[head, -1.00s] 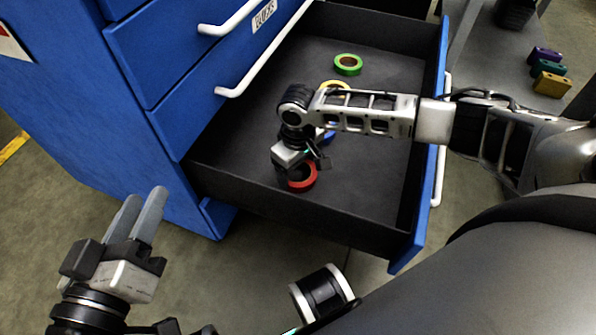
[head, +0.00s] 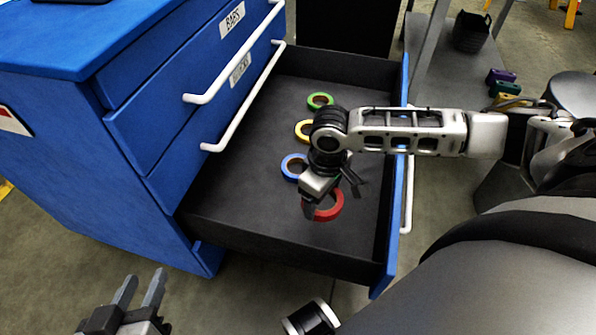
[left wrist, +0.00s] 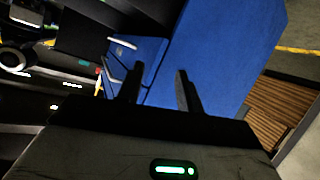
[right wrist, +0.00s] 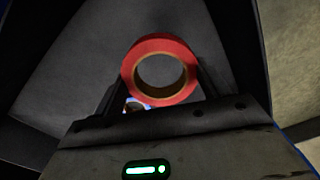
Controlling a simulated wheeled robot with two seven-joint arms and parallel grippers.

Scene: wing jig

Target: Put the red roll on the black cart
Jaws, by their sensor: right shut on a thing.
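The red roll (head: 339,205) is at the front part of the open drawer in the head view. My right gripper (head: 318,203) is shut on it; in the right wrist view the red roll (right wrist: 160,44) sits upright between the fingers, its hole facing the camera. I cannot tell whether it touches the drawer floor. My left gripper (head: 141,276) is open and empty at the bottom left, outside the drawer; its spread fingers show in the left wrist view (left wrist: 160,70). A black body (head: 345,25) stands beyond the drawer; I cannot tell whether it is the black cart.
The blue cabinet's drawer (head: 270,235) has raised walls around my right gripper. A green roll (head: 320,101), a yellow roll (head: 303,130) and a blue roll (head: 288,171) lie in it. A grey shelf (head: 436,70) with a black basket (head: 471,32) and coloured blocks stands at the right.

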